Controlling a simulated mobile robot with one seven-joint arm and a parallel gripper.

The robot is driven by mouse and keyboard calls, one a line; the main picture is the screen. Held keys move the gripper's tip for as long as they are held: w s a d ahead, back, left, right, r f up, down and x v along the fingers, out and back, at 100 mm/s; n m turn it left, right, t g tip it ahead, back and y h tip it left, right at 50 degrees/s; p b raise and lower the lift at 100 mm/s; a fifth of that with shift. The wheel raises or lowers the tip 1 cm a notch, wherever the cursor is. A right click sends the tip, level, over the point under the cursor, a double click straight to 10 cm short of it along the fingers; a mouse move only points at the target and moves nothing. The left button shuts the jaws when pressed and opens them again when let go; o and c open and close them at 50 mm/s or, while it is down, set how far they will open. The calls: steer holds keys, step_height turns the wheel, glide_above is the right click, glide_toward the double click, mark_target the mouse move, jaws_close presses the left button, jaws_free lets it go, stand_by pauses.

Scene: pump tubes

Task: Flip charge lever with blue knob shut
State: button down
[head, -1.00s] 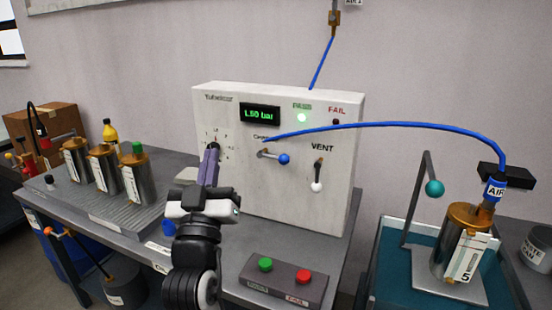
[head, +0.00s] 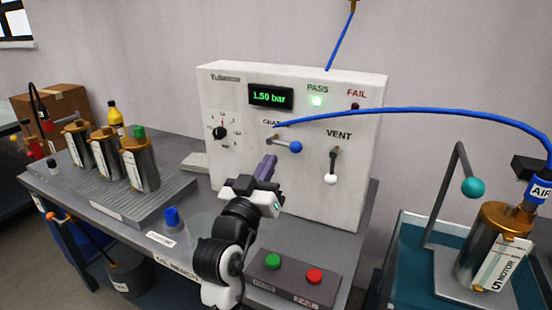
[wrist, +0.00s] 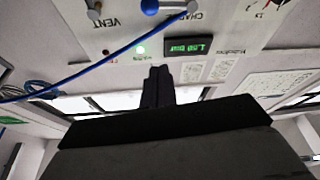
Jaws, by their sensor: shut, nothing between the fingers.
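The charge lever with the blue knob (head: 295,147) is on the front of the white tester panel (head: 230,170). Its arm points to the right and slightly down from its pivot. In the wrist view, which looks upside down, the blue knob (wrist: 149,6) shows at the top edge. My gripper (head: 266,165) is shut and empty, below and left of the blue knob and apart from it in the picture. The gripper's fingers also show in the wrist view (wrist: 158,75). The display (head: 271,97) reads 1.50 bar, and the green PASS light (head: 317,101) is lit.
The vent lever with a white knob (head: 331,178) hangs down right of the charge lever. A blue hose (head: 420,113) crosses in front of the panel to the right. A box with green and red buttons (head: 295,278) sits below. Metal cylinders (head: 140,165) stand at left.

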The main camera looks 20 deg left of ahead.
mark_target(285, 145)
steer(key=w+p, duration=0.3)
steer(key=w, duration=0.7)
steer(key=shift+w+d+f, duration=0.25)
steer(key=shift+f+b, duration=0.2)
steer(key=shift+b, duration=0.25)
steer(key=shift+m+b, duration=0.5)
steer(key=shift+b, duration=0.1)
